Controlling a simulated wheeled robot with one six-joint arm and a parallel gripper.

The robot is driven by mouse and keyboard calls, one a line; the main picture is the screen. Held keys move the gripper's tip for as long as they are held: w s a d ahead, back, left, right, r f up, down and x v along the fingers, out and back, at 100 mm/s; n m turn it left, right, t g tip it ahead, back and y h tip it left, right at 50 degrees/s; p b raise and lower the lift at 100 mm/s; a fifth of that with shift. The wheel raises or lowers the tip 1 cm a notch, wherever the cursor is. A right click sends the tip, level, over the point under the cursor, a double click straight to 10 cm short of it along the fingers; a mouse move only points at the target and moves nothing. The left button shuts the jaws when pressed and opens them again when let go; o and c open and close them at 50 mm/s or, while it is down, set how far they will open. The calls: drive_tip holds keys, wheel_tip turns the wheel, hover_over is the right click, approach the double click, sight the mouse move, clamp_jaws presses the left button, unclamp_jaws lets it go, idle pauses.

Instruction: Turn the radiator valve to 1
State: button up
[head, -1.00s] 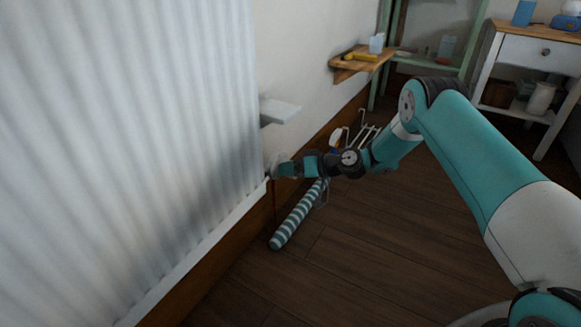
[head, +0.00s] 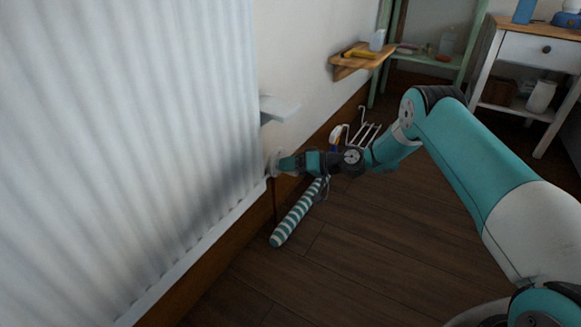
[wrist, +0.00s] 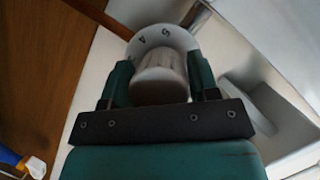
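The radiator valve (wrist: 158,80) is a pale round knob with a white numbered collar (wrist: 160,38). The digits 4 and 5 show on the collar in the wrist view; a 1 and any pointer mark are not visible. My gripper (wrist: 160,84) has one dark green finger on each side of the knob, closed up against it. In the head view my gripper (head: 284,164) reaches the valve (head: 274,162) at the lower right corner of the white radiator (head: 130,130). The valve is small and partly hidden there.
A small pale ledge (head: 280,108) juts from the wall just above my gripper. A striped roll (head: 298,214) and a white rack (head: 364,136) are on the floor below and behind my wrist. A wooden wall shelf (head: 350,65) is further back. The floor at right is clear.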

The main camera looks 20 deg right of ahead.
drive_tip(key=shift+o, duration=1.4)
drive_tip(key=shift+d+r, duration=0.1)
drive_tip(key=shift+d, duration=0.05)
drive_tip(key=p+v, duration=0.8)
drive_tip(key=v, duration=0.9)
drive_tip(key=shift+s, duration=0.15)
